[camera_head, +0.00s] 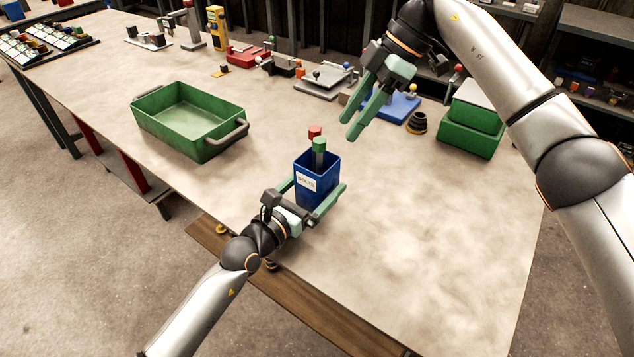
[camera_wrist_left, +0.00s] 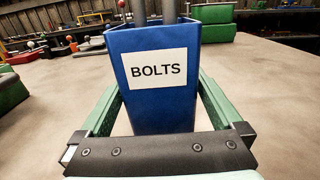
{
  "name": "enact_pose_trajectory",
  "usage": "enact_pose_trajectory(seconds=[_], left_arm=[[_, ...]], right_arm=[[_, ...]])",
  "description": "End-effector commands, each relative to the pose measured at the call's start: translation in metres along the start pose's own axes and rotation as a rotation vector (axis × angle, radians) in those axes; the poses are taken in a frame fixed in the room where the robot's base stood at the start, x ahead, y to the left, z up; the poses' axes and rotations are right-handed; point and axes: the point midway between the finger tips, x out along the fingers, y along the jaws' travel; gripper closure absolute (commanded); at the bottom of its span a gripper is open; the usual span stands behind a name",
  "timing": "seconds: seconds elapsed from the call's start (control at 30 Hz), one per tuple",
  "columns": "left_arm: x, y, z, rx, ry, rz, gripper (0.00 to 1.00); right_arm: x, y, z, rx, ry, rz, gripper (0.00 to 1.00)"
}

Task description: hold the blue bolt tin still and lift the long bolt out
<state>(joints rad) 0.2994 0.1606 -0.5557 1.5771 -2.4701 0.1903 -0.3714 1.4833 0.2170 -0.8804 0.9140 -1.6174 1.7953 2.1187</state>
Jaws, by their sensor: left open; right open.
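The blue bolt tin (camera_head: 316,184) stands upright on the table, its white BOLTS label facing my left arm. Two bolts stick up out of it, one with a green head (camera_head: 319,145) and one with a red head (camera_head: 314,132). I cannot tell which is longer, as their lower parts are hidden in the tin. My left gripper (camera_head: 315,202) is open, with its green fingers on either side of the tin. In the left wrist view the tin (camera_wrist_left: 155,105) sits between the fingers. My right gripper (camera_head: 353,124) is open and empty, above the table, behind and right of the tin.
An empty green tray (camera_head: 222,148) with handles lies left of the tin. A green box (camera_head: 470,130), a black stepped part (camera_head: 417,123) and a blue plate (camera_head: 401,106) stand behind at the right. The table (camera_head: 420,230) right of the tin is clear.

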Motion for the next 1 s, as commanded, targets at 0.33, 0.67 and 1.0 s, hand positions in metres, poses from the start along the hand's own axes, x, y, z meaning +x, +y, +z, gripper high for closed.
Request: enact_pose_trajectory(seconds=[0.33,0.67,1.0], left_arm=[[-0.0003,-0.0001,0.0002,0.0,0.0,0.0,0.25],[-0.0004,0.0,0.0001,0.0,0.0,0.0,0.62],[-0.0004,0.0,-0.0005,0.0,0.0,0.0,0.76]], right_arm=[[0.0,0.0,-0.0001,0.0,0.0,0.0,0.5],[0.0,0.0,-0.0001,0.0,0.0,0.0,0.5],[-0.0005,0.0,-0.0003,0.0,0.0,0.0,0.5]])
